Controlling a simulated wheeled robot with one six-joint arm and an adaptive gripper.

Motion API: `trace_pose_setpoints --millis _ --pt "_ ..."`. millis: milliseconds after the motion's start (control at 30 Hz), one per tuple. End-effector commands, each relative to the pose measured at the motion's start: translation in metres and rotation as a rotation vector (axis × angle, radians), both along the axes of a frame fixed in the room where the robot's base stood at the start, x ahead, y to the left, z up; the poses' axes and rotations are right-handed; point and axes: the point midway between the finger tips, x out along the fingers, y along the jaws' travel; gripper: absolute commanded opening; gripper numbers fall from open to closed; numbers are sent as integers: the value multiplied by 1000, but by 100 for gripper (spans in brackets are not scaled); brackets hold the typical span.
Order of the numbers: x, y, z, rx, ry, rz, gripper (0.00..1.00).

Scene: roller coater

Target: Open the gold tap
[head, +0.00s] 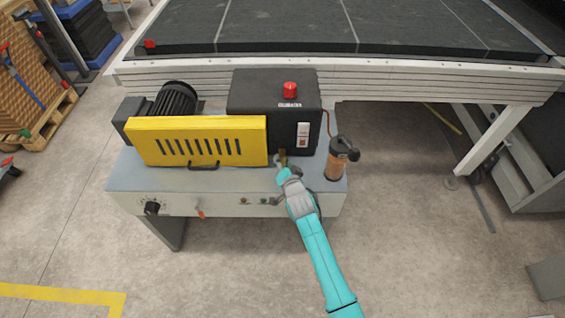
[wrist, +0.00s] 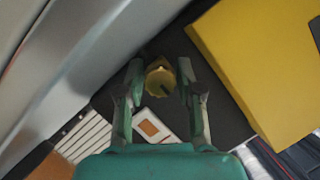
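The gold tap (wrist: 160,80) shows in the wrist view between the two fingers of my gripper (wrist: 160,72). In the head view the tap (head: 282,155) is a small brass-coloured piece at the front of the black box, just beyond my gripper (head: 283,170). My gripper is open, with a finger on either side of the tap and a small gap visible on both sides. A dark slot or handle shows on the tap's face. I cannot tell how far the tap is turned.
A black box (head: 250,98) with a red button (head: 290,90) stands behind the tap. A yellow guard (head: 200,140) is close on the left, and an orange-brown canister (head: 336,165) on the right. All are on a grey machine bench (head: 125,178). The floor in front is clear.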

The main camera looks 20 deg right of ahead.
Motion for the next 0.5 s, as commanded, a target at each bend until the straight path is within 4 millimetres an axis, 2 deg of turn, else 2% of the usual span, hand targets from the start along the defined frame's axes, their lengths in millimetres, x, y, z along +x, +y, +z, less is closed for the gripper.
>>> trace_pose_setpoints --millis 33,100,500 --pt "0 0 0 0 0 0 19" --pt "0 0 0 0 0 0 1" --pt "0 0 1 -44 13 0 0"
